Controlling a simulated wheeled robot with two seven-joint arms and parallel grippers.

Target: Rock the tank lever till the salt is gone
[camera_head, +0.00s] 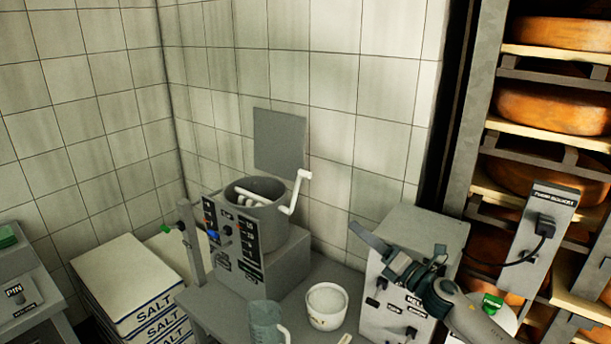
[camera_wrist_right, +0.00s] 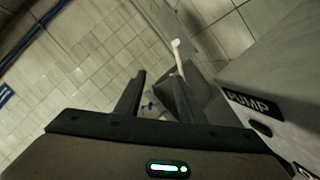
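The grey round tank (camera_head: 262,217) stands on a grey block on the table, its open top showing pale bars inside. I cannot make out any salt in it. The white cranked lever (camera_head: 296,192) rises at the tank's right side, its handle end up. It also shows in the right wrist view (camera_wrist_right: 178,58), just beyond the fingertips. My right gripper (camera_head: 374,244) reaches in from the right, above the grey machine, apart from the lever. In the wrist view its two fingers (camera_wrist_right: 157,78) are spread with nothing between them. My left gripper is out of view.
A white bowl (camera_head: 327,306) and a grey jug (camera_head: 265,322) stand on the table (camera_head: 214,308) in front of the tank. The grey pump machine (camera_head: 380,318) is under my right arm. Salt boxes (camera_head: 128,275) are stacked left; cheese shelves (camera_head: 555,57) stand right.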

